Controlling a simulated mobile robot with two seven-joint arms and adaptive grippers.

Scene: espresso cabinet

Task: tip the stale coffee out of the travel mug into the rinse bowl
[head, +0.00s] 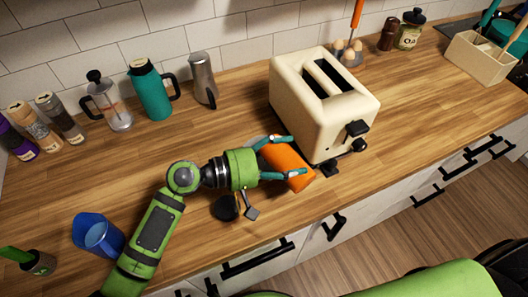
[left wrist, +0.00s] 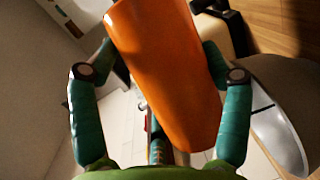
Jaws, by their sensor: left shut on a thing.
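My left gripper (head: 286,159) is shut around an orange cylinder (head: 289,167), which looks like the travel mug. The mug is tilted, held above the counter in front of the toaster. In the left wrist view the mug (left wrist: 168,70) lies between the two teal fingers of the gripper (left wrist: 160,75). Its opening and contents do not show. A grey rounded thing, perhaps the rinse bowl (head: 255,141), is mostly hidden behind the gripper. A grey round shape with a pale rim (left wrist: 277,135) shows at the right of the left wrist view. My right gripper is out of view.
A cream toaster (head: 325,105) stands close beside the mug. A dark round item (head: 225,207) lies below my wrist. A teal pot (head: 151,92) and metal flask (head: 203,80) stand behind.

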